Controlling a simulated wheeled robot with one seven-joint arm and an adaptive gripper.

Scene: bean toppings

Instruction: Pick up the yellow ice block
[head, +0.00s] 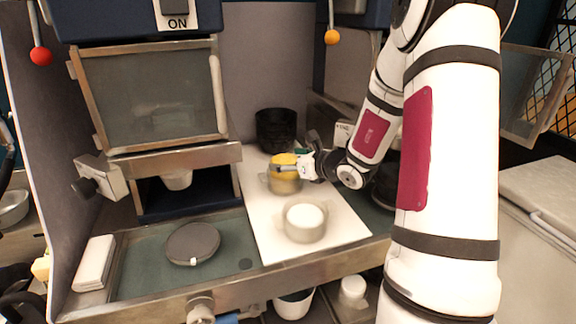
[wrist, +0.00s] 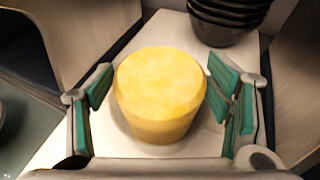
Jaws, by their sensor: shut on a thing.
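The yellow ice block (head: 284,160) is a short round block at the back of the white board. It fills the middle of the wrist view (wrist: 160,90). My gripper (head: 285,168) is at this block, with its green-padded fingers on the block's left and right sides; the gripper also shows in the wrist view (wrist: 160,86). It is shut on the block. A pale translucent container seems to surround the block's lower part. I cannot tell whether the block is clear of it.
A white block (head: 305,216) sits in a translucent container (head: 305,236) at the front of the white board (head: 262,222). Stacked black bowls (head: 276,130) stand behind. A dark round lid (head: 193,243) lies left. The machine (head: 150,95) stands at back left.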

